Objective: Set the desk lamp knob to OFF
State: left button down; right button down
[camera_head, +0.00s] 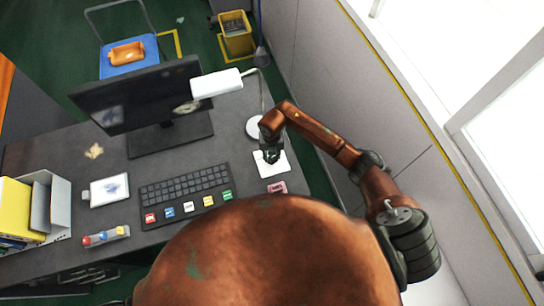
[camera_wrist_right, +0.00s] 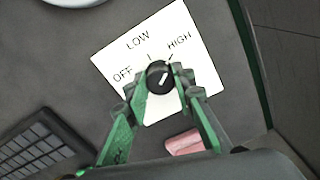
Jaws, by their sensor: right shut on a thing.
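The desk lamp knob (camera_wrist_right: 159,78) is a small black dial with a white line, on a white panel (camera_wrist_right: 113,60) marked OFF, LOW and HIGH. The white line slants up and right, roughly toward the HIGH mark. My right gripper (camera_wrist_right: 161,84) is shut on the knob, with a green-sided finger on each side. In the head view my right gripper (camera_head: 271,156) is over the panel (camera_head: 272,170) and hides the knob. The white desk lamp (camera_head: 216,83) stands behind it. My left gripper is not in view.
A keyboard (camera_head: 186,187) lies left of the panel, and a monitor (camera_head: 140,95) stands behind it. A pink block (camera_head: 277,187) lies close in front of the panel. The lamp base (camera_head: 255,128) is just behind my right gripper. A wall runs along the right.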

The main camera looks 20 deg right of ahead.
jog(key=n+b, duration=0.2)
jog(key=n, duration=0.3)
jog(key=shift+w+d+n, duration=0.1)
jog(key=shift+n, duration=0.2)
jog(key=n+b, duration=0.4)
jog(key=n, duration=0.2)
jog(key=shift+f, duration=0.1)
jog(key=n+b, duration=0.4)
jog(key=n, duration=0.2)
jog(key=shift+n, duration=0.4)
pick_arm(q)
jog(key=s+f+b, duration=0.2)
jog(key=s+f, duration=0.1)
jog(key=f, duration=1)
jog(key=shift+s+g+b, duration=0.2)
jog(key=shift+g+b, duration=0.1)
jog(key=shift+b, duration=0.1)
pick_arm(e)
jog(key=n, duration=0.4)
jog(key=shift+n, duration=0.4)
jog(key=c, duration=1.6)
grip_release()
